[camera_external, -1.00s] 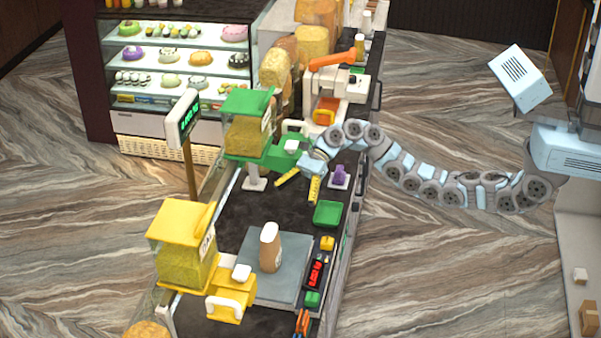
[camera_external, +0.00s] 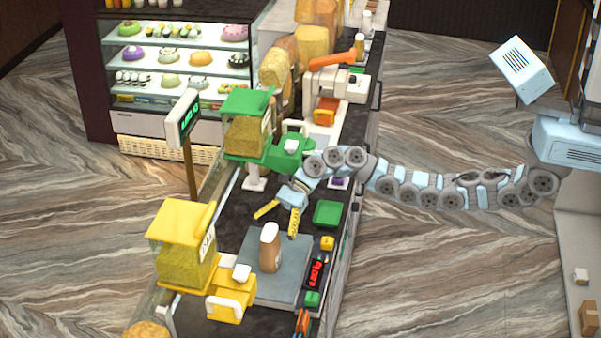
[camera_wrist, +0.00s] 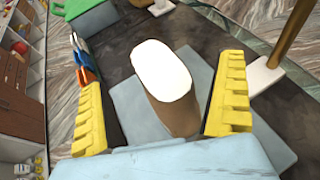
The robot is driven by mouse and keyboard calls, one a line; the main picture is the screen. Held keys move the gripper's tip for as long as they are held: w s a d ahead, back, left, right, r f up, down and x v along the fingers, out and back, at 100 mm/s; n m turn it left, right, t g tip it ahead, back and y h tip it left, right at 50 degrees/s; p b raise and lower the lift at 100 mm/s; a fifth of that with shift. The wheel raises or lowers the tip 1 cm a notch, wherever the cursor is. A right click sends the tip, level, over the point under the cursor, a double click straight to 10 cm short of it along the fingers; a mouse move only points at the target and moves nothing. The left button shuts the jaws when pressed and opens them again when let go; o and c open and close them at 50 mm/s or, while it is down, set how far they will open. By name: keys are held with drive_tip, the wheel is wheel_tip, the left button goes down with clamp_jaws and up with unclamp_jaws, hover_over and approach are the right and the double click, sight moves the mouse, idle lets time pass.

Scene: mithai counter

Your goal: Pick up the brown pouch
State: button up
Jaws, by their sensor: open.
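The brown pouch (camera_external: 270,254) stands upright on the grey scale plate (camera_external: 252,287), with a white top. In the wrist view the pouch (camera_wrist: 176,113) shows its white top between my two yellow fingers, with space on both sides. My gripper (camera_external: 279,222) is open and empty, behind and above the pouch in the external view, apart from it. In the wrist view my gripper (camera_wrist: 161,105) has its fingers spread wide. The lower part of the pouch is partly hidden by the gripper body there.
A yellow dispenser (camera_external: 182,250) stands left of the scale and a green one (camera_external: 245,130) stands farther back. A green tray (camera_external: 327,213), a small yellow item (camera_external: 327,243) and the red scale display (camera_external: 316,271) lie along the right. A pole display (camera_external: 184,118) rises at the left.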

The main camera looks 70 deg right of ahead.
sight(270, 249)
drive_tip(key=shift+x, duration=1.2)
drive_tip(key=c, duration=1.7)
